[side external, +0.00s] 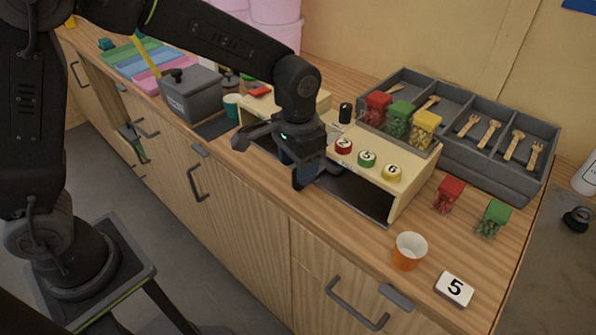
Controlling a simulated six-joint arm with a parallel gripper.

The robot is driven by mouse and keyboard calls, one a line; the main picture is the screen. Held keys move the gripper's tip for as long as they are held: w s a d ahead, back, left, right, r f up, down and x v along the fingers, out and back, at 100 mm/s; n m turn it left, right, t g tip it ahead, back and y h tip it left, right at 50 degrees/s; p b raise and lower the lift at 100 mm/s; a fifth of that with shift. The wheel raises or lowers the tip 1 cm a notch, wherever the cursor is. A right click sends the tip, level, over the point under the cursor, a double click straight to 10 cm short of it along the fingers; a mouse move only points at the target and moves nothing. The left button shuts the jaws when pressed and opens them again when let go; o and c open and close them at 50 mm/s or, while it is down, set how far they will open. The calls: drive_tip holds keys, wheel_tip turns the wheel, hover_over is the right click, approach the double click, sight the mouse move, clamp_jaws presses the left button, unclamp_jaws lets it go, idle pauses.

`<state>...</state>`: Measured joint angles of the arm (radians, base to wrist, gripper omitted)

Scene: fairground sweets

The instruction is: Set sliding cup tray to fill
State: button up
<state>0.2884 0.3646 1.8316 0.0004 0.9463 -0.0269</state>
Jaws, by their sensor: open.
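A cream dispenser (408,178) stands on the counter, with red, green and yellow buttons numbered 2, 5 and 6 and clear bins of red, green and yellow sweets on top. Below its front panel is a dark, low recess or base (358,196). I cannot clearly make out the sliding cup tray or its setting; my gripper covers part of this area. My gripper (284,168) is open, pointing down at the dispenser's front left, close to the recess. I cannot tell whether it touches anything. An orange cup (408,252) with a white inside stands upright on the counter, right of the gripper.
A white card reading 5 (455,289) lies near the front edge. A grey compartment tray (487,176) with wooden utensils is behind. A grey lidded box (191,95) stands left. Drawer handles jut out below.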

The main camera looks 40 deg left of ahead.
drive_tip(key=shift+f, duration=1.3)
drive_tip(key=shift+c, duration=0.3)
clamp_jaws()
